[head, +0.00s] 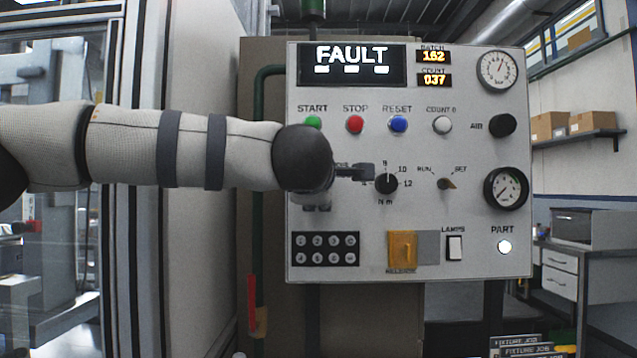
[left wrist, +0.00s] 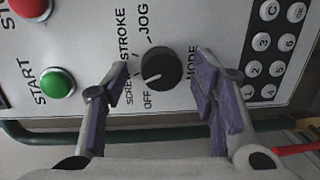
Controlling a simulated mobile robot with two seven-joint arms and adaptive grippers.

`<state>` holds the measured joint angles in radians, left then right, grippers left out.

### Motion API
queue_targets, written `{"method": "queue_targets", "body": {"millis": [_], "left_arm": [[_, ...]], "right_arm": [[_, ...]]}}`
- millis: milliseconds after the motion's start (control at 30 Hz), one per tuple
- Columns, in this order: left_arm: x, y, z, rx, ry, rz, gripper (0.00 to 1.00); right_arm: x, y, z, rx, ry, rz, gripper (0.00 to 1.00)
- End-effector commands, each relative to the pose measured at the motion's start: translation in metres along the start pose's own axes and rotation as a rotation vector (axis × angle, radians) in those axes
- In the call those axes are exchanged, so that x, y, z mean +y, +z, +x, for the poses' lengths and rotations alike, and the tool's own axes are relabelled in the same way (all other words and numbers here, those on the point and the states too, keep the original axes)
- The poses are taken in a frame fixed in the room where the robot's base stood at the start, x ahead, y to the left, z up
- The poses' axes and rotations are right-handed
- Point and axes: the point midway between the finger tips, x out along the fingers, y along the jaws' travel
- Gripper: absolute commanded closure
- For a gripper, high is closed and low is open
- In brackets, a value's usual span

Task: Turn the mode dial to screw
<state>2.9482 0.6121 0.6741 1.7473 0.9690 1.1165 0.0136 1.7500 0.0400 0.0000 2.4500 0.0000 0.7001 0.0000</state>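The black mode dial (left wrist: 162,69) shows in the left wrist view, with the labels OFF, SCREW, STROKE and JOG around it. Its pale pointer mark faces the OFF and SCREW side; I cannot tell exactly which label it meets. My left gripper (left wrist: 163,78) is open, with one purple-padded finger on each side of the dial and visible gaps between. In the head view my left gripper (head: 345,172) is in front of the control panel (head: 470,258), and my arm hides the mode dial there. My right gripper is in neither view.
A torque dial (head: 386,183) sits close to the right of my gripper, with a RUN/SET switch (head: 446,184) beyond. START (head: 313,122), STOP (head: 355,124) and RESET (head: 398,124) buttons are above. A keypad (head: 325,249) is below. The display (head: 351,65) reads FAULT.

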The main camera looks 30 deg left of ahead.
Motion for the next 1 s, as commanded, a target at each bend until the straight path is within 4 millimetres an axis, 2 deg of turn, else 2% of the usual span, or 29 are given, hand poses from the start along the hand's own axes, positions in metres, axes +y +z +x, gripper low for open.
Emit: {"method": "queue_targets", "body": {"millis": [167, 267, 500, 700, 800, 1000], "left_arm": [[-0.001, 0.0, 0.0, -0.001, -0.001, 0.0, 0.48], [-0.001, 0.001, -0.009, -0.003, -0.003, -0.002, 0.48], [0.0, 0.001, -0.072, -0.005, 0.0, -0.001, 0.48], [0.0, 0.0, -0.111, -0.003, -0.001, 0.0, 0.48], [0.0, 0.0, -0.119, -0.001, 0.0, 0.0, 0.48], [0.0, 0.0, -0.12, 0.0, -0.001, 0.0, 0.48]], "right_arm": [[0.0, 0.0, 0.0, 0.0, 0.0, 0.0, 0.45], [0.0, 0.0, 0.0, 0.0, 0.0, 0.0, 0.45], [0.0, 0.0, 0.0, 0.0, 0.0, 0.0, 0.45], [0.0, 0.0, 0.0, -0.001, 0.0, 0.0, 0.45], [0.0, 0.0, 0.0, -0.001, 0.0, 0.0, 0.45], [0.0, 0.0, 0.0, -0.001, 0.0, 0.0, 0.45]]}}
